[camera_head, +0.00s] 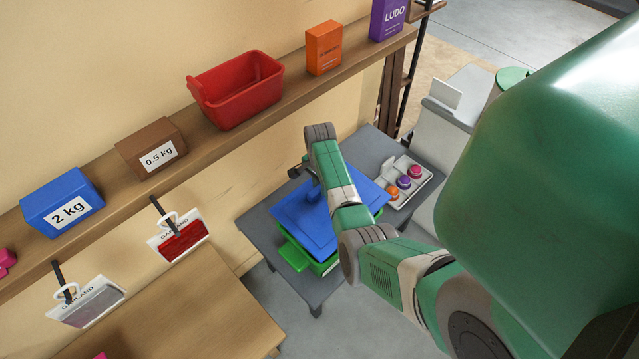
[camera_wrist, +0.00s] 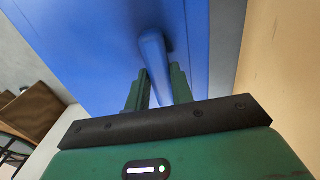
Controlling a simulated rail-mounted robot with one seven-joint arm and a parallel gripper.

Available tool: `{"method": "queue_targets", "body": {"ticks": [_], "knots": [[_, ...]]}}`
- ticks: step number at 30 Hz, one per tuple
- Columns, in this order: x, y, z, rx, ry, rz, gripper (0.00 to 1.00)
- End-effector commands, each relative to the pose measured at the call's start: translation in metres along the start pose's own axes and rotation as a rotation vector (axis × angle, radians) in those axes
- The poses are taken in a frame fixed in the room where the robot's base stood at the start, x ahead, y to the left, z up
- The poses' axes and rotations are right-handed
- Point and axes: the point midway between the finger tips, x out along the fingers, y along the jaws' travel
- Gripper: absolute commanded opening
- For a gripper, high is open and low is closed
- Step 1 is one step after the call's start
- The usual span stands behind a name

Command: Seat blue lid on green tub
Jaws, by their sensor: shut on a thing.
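The blue lid (camera_head: 293,219) is a wide flat square with a raised handle. In the wrist view the lid (camera_wrist: 95,45) fills much of the picture, and its blue handle (camera_wrist: 153,50) stands between the fingers of my gripper (camera_wrist: 159,88), which is shut on it. The green tub (camera_head: 295,256) is beneath the lid on a grey table. Its front left side and handle show; the lid covers the rest. The lid lies over the tub, but I cannot tell whether it touches the rim. In the head view my arm hides part of the lid and most of my gripper.
The grey table (camera_head: 262,226) also bears a white tray (camera_head: 417,171) with several coloured round items at the right. A wall shelf (camera_head: 100,180) above holds a red basket (camera_head: 238,90) and boxes. A wooden table (camera_head: 200,310) stands at the lower left.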

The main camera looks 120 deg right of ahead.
Motion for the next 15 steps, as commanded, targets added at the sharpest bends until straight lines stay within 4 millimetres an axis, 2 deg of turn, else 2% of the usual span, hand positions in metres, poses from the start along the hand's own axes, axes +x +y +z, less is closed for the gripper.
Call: {"method": "queue_targets", "body": {"ticks": [9,15], "knots": [[0.032,0.000,0.001,-0.001,-0.001,0.000,0.00],[0.039,-0.001,0.000,0.000,0.000,-0.001,0.00]]}}
